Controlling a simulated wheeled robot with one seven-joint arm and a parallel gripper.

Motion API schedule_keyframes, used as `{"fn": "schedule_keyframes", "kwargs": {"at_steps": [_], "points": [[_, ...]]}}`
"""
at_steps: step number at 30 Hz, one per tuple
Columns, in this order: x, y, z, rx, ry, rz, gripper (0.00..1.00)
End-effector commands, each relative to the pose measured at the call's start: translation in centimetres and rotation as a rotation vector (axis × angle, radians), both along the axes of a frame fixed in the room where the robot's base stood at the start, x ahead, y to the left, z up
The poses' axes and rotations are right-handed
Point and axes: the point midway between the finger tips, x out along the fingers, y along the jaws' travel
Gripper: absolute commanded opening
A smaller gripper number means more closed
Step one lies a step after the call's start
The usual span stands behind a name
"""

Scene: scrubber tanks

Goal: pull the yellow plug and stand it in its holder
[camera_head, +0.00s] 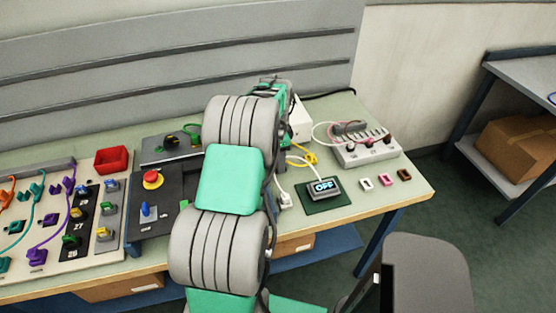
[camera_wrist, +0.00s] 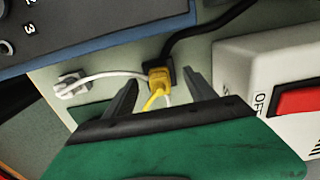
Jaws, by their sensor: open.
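The yellow plug (camera_wrist: 158,78) sits at a small black socket piece (camera_wrist: 157,67) in the wrist view, with a yellow cord leading towards me. My gripper (camera_wrist: 163,80) is open, with one finger on each side of the yellow plug and a visible gap to each. In the head view my arm hides the fingers and the plug; a piece of yellow cord (camera_head: 302,156) shows right of the arm. I cannot pick out the plug's holder.
In the wrist view, a white box (camera_wrist: 232,62) with a red switch (camera_wrist: 305,98) stands close right. A white plug (camera_wrist: 72,86) lies left, and a black cable (camera_wrist: 205,38) runs behind.

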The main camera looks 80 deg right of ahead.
Motion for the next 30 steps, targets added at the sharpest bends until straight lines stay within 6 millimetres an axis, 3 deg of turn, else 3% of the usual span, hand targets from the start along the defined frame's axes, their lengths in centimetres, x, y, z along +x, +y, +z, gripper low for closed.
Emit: {"fn": "schedule_keyframes", "kwargs": {"at_steps": [11,24,30], "points": [[0.0,0.0,0.2,-0.001,-0.001,0.0,0.73],[0.0,0.0,7.1,-0.001,0.0,0.0,0.73],[0.0,0.0,7.8,0.0,0.0,0.0,0.73]]}}
